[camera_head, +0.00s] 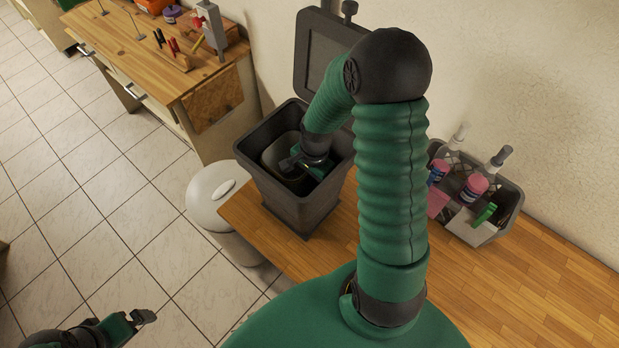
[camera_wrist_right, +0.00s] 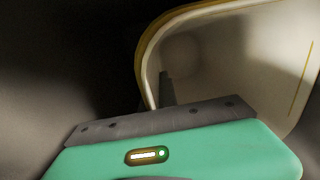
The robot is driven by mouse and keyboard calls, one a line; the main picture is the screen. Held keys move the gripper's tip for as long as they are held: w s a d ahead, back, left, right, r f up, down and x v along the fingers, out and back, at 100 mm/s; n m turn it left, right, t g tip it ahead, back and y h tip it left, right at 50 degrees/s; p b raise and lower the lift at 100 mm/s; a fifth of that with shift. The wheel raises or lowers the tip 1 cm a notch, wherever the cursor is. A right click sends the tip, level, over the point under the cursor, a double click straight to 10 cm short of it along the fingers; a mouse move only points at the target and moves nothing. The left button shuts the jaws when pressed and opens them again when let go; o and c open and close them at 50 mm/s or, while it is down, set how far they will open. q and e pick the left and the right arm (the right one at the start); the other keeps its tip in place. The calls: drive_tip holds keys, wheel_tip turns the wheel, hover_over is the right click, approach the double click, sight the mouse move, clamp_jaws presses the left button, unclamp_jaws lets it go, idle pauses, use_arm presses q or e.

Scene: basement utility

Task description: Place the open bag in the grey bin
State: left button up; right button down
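The grey bin (camera_head: 290,212) stands on the wooden counter with its lid (camera_head: 318,50) raised at the back. The open bag (camera_head: 278,153) is inside the bin, dull grey-olive in the head view. In the right wrist view the bag (camera_wrist_right: 225,55) shows a pale inside and a yellowish rim. My right gripper (camera_head: 308,166) reaches down into the bin at the bag's edge. One dark finger shows against the bag's inside; the other is hidden, so its grip is unclear. My left gripper (camera_head: 142,317) is low at the left, over the floor, away from the bin; its opening is unclear.
A grey caddy (camera_head: 490,222) with bottles stands right of my right arm on the counter (camera_head: 545,275). A white lidded container (camera_head: 213,195) stands on the floor beside the counter. A wooden workbench (camera_head: 150,50) with tools is at the back left. The tiled floor is largely clear.

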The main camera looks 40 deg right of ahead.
sight(296, 182)
drive_tip(key=shift+a, duration=0.3)
drive_tip(key=c, duration=2)
unclamp_jaws()
drive_tip(key=shift+w+a, duration=0.1)
drive_tip(key=o, duration=0.3)
use_arm(q)
drive_tip(key=shift+a+f, duration=0.15)
drive_tip(key=shift+a, duration=0.2)
drive_tip(key=shift+d, duration=0.1)
use_arm(e)
drive_tip(key=shift+d, duration=0.25)
drive_tip(key=shift+r, duration=0.25)
use_arm(q)
drive_tip(key=shift+f+b, duration=0.6)
drive_tip(key=shift+b, duration=0.1)
use_arm(e)
drive_tip(key=r, duration=0.7)
drive_tip(key=s+r, duration=0.1)
drive_tip(key=r, duration=0.3)
drive_tip(key=shift+s+a+r, duration=0.1)
drive_tip(key=shift+r, duration=0.25)
